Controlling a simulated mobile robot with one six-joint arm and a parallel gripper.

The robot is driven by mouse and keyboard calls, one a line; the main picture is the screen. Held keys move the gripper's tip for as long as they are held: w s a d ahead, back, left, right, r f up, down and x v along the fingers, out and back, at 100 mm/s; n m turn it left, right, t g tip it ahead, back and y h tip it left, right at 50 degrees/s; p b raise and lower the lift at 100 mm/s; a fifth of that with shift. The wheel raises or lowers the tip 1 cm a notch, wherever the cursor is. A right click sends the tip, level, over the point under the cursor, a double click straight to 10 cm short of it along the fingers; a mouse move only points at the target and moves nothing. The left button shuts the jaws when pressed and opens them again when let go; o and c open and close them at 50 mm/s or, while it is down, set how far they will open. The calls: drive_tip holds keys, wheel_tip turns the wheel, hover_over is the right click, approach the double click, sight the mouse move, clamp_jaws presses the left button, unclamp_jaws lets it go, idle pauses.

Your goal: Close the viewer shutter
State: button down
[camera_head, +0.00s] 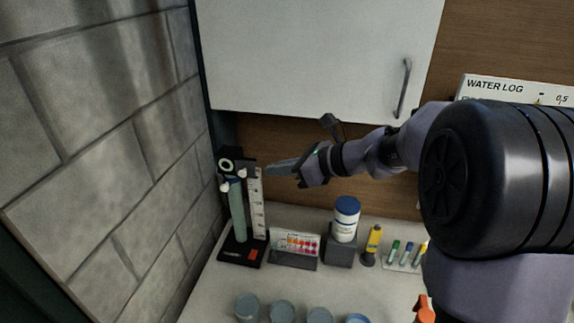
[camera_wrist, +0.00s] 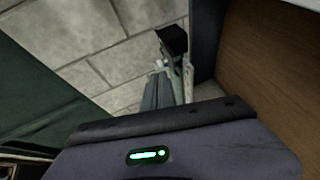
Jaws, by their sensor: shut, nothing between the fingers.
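The viewer (camera_head: 239,210) stands at the left end of the counter, beside the stone wall. It has a black base, a greenish tube, a white scale strip and a dark head with a pale ring. My gripper (camera_head: 270,169) is shut and empty, pointing left, with its tips close to the right side of the viewer's head. I cannot tell if they touch it. In the wrist view, my gripper's fingers (camera_wrist: 163,92) reach toward the viewer's dark head (camera_wrist: 172,40). The shutter's exact position is too small to make out.
A colour chart (camera_head: 297,244), a white bottle with a blue lid (camera_head: 346,218) on a grey block, a yellow bottle (camera_head: 373,243) and several vials (camera_head: 405,254) line the counter. Several round pots (camera_head: 282,311) stand in front. A white cabinet (camera_head: 315,55) hangs above.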

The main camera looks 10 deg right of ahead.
sight(245, 173)
drive_tip(key=b+x, duration=0.1)
drive_tip(key=x, duration=0.6)
drive_tip(key=w+a, duration=0.2)
drive_tip(key=a, duration=0.3)
drive_tip(key=shift+a+p, duration=0.3)
drive_tip(key=shift+a, duration=0.05)
drive_tip(key=shift+r, duration=0.1)
